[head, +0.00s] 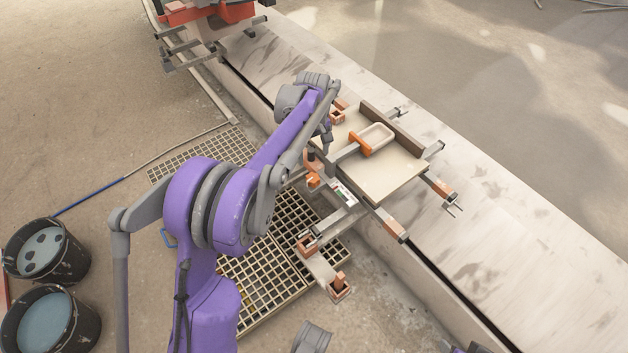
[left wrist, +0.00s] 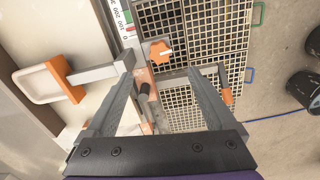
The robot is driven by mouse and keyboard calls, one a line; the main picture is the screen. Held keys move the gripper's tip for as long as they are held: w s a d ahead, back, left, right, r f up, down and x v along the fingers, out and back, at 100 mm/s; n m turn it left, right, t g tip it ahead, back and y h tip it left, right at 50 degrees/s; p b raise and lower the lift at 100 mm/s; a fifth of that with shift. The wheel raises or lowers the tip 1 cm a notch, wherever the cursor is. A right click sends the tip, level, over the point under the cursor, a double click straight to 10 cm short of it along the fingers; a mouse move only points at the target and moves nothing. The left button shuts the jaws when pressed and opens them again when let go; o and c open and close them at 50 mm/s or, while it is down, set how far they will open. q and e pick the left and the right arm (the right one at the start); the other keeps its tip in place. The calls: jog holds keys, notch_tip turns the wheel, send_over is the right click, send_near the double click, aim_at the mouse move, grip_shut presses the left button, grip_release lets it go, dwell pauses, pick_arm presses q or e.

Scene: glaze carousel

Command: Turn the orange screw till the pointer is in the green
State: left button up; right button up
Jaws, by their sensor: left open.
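The orange screw (head: 313,181) has a lobed knob and sits at the near-left side of the carriage, by a small scale. In the left wrist view the orange screw (left wrist: 161,52) lies just beyond and between my fingertips. My left gripper (left wrist: 160,66) is open and empty, its two grey fingers spread on either side. The scale (left wrist: 126,14) beside the screw has numbers and green and red marks, cut off by the top edge. In the head view the scale (head: 343,193) is too small to read. I cannot make out the pointer's place. My right gripper is not in view.
A cream plate (head: 385,185) carries an orange-handled tray-like part (head: 375,139) right of the screw. Floor grating (head: 262,277) lies below and left. Two dark buckets (head: 45,250) (head: 50,320) stand far left. A long pale bench (head: 480,235) runs diagonally behind.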

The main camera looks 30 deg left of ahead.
aim_at(313, 177)
pick_arm(q)
jog(key=f+b, duration=0.1)
jog(key=f, duration=0.4)
jog(key=f+b, duration=0.1)
jog(key=f, duration=0.5)
jog(key=shift+w+a+f+b, duration=0.15)
jog(key=shift+a+f+b, duration=0.05)
jog(key=shift+f+b, duration=0.1)
jog(key=c, duration=1.4)
jog(key=shift+r, duration=0.1)
jog(key=m, duration=0.4)
jog(key=shift+p, duration=0.4)
jog(key=m, duration=0.4)
jog(key=shift+p, duration=0.3)
jog(key=shift+m, duration=0.4)
